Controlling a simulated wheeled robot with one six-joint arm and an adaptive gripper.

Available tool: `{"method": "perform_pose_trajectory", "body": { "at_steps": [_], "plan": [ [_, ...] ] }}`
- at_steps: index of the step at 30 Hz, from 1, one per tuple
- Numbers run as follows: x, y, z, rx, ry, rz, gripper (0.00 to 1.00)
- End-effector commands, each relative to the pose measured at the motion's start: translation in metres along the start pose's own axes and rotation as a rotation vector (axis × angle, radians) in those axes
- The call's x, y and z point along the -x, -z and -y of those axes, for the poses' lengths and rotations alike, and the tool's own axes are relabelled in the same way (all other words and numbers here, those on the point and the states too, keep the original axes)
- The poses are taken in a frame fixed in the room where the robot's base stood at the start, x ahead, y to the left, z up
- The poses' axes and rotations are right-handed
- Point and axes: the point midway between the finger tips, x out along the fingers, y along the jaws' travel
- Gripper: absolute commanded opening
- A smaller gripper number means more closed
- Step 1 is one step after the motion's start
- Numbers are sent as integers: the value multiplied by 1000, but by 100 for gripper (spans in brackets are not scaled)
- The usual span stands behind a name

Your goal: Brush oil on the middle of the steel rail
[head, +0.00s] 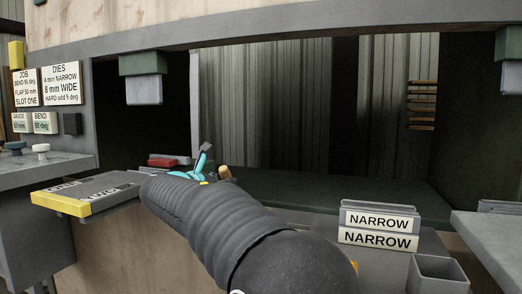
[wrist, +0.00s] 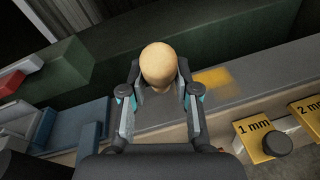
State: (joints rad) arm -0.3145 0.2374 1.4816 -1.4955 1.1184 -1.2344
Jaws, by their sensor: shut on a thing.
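In the wrist view my gripper (wrist: 159,92) is shut on a brush, of which only the rounded pale wooden handle end (wrist: 159,62) shows clearly. The brush's lower end is hidden below the handle and fingers. The grey steel rail (wrist: 270,67) runs from lower left to upper right beneath the gripper. A yellow-amber patch (wrist: 213,78) lies on the rail just right of the brush. I cannot tell whether the brush touches the rail. In the head view my gripper (head: 205,160) and the wooden handle (head: 224,172) show beyond my dark arm, which hides much of the rail.
Yellow 1 mm (wrist: 254,138) and 2 mm (wrist: 309,108) plates lie right of the rail. Blue-grey blocks (wrist: 80,125) stand at left. A red piece (head: 163,162) lies behind the arm. NARROW dies (head: 378,240) and an open grey box (head: 437,272) stand front right.

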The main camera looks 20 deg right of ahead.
Motion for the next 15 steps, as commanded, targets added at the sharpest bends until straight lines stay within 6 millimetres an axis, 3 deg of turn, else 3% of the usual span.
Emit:
{"method": "perform_pose_trajectory", "body": {
  "at_steps": [6, 15],
  "plan": [
    [3, -44, -7, -6, 3, 4, 0],
    [4, -69, -11, -4, 8, 4, 0]
  ]
}}
